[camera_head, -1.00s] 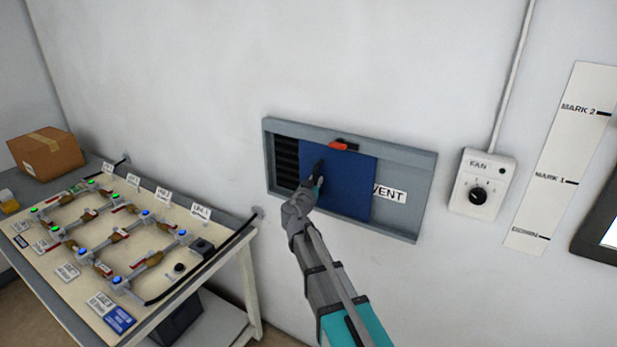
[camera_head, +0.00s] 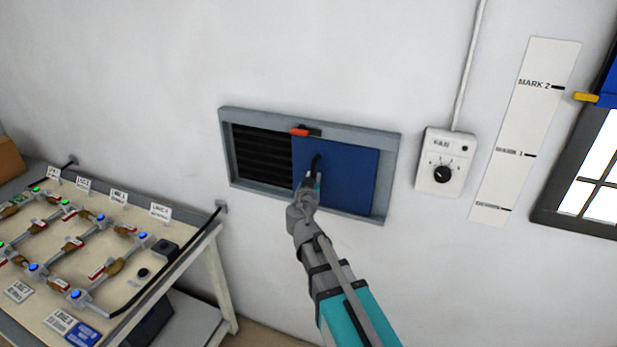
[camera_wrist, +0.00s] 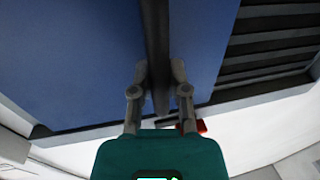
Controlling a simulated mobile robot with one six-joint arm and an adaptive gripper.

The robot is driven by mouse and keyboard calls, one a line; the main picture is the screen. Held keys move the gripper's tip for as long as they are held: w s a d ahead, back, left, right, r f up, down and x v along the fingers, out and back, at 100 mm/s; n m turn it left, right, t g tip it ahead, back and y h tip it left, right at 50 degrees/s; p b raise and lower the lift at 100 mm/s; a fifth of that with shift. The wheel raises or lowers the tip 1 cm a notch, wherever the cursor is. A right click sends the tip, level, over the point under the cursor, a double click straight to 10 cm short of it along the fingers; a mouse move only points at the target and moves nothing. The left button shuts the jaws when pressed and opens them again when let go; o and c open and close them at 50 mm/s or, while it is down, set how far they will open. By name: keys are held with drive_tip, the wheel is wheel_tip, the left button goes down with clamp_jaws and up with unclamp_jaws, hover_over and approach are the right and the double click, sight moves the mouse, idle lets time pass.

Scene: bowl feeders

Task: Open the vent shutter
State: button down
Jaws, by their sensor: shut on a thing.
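The blue vent shutter (camera_head: 350,178) covers the right half of the grey wall frame (camera_head: 300,115) in the head view. The dark vent slats (camera_head: 262,155) are bare on the left. A dark upright handle (camera_head: 317,160) stands on the shutter's left part. My gripper (camera_head: 312,180) is shut on this handle; in the wrist view, the fingers (camera_wrist: 160,75) lie on both sides of the handle (camera_wrist: 156,35). A red latch piece (camera_head: 300,132) sits at the frame's top edge, above the shutter's left edge. The VENT label is hidden behind the shutter.
A fan control box (camera_head: 444,163) and a white scale strip (camera_head: 528,130) hang on the wall to the right, beside a dark-framed window (camera_head: 565,190). A table with a valve board (camera_head: 90,245) stands at lower left.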

drive_tip(key=shift+w+r, duration=0.1)
drive_tip(key=shift+w, duration=0.05)
drive_tip(key=c, duration=0.6)
unclamp_jaws()
drive_tip(key=shift+a, duration=0.1)
drive_tip(key=shift+s, duration=0.3)
drive_tip(key=v, duration=0.7)
